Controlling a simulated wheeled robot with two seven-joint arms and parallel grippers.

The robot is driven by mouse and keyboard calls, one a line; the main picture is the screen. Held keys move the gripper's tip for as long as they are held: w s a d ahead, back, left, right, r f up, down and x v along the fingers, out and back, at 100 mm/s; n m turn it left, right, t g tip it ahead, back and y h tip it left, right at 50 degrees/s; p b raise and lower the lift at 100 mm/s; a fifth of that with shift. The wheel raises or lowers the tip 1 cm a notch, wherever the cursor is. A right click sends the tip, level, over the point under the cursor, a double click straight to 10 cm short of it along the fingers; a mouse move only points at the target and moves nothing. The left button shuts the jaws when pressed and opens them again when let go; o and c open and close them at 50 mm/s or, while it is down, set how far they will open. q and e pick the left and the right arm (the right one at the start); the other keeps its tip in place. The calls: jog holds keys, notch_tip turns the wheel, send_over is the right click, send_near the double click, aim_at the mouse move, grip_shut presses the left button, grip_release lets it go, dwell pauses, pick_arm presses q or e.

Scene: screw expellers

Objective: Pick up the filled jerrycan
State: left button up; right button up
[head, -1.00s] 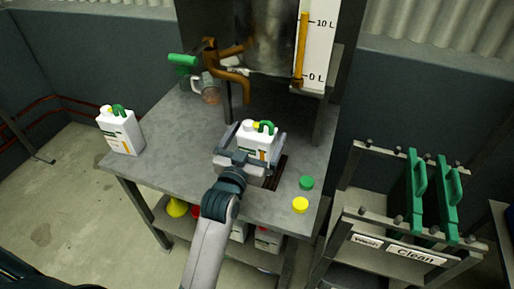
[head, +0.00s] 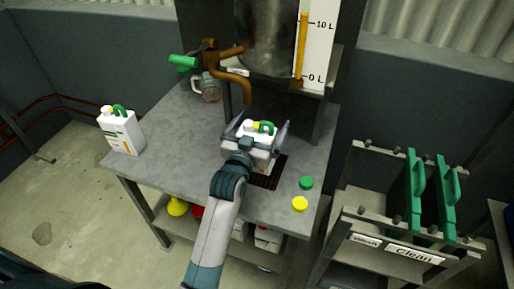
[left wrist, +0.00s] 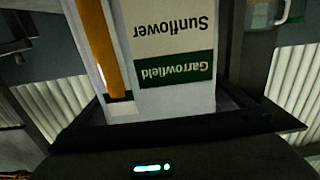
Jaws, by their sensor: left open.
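A white jerrycan (head: 268,134) with a green handle and a yellow cap stands upright near the drain grate on the grey metal table (head: 190,150). My left gripper (head: 257,128) is open, with its fingers on either side of this jerrycan. In the left wrist view the jerrycan (left wrist: 170,50) fills the middle, upside down, with a "Garrowfield Sunflower" label and an amber strip at one side. Whether the fingers touch it I cannot tell. A second white jerrycan (head: 121,132) stands at the table's left edge. My right gripper is not in view.
A tank with a level gauge (head: 316,45) and a brown spout (head: 236,85) rises behind the jerrycan. A glass jug (head: 209,90) stands beneath the green-handled valve. Green (head: 306,182) and yellow (head: 300,204) caps lie at right. A rack (head: 400,235) holds green containers.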

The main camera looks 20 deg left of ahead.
pick_arm(q)
jog(key=c, duration=1.7)
jog(key=shift+r, duration=0.15)
jog(key=c, duration=0.4)
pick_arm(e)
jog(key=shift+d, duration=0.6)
pick_arm(q)
jog(key=shift+r, duration=0.1)
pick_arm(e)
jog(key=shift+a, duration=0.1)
pick_arm(q)
jog(key=s+r, duration=0.1)
jog(key=s, duration=0.5)
jog(key=s+r+b, duration=0.1)
jog(key=s, duration=0.5)
jog(key=s+r, duration=0.1)
jog(key=s, duration=0.5)
jog(key=shift+a+r+b, duration=0.15)
jog(key=shift+a+b, duration=0.2)
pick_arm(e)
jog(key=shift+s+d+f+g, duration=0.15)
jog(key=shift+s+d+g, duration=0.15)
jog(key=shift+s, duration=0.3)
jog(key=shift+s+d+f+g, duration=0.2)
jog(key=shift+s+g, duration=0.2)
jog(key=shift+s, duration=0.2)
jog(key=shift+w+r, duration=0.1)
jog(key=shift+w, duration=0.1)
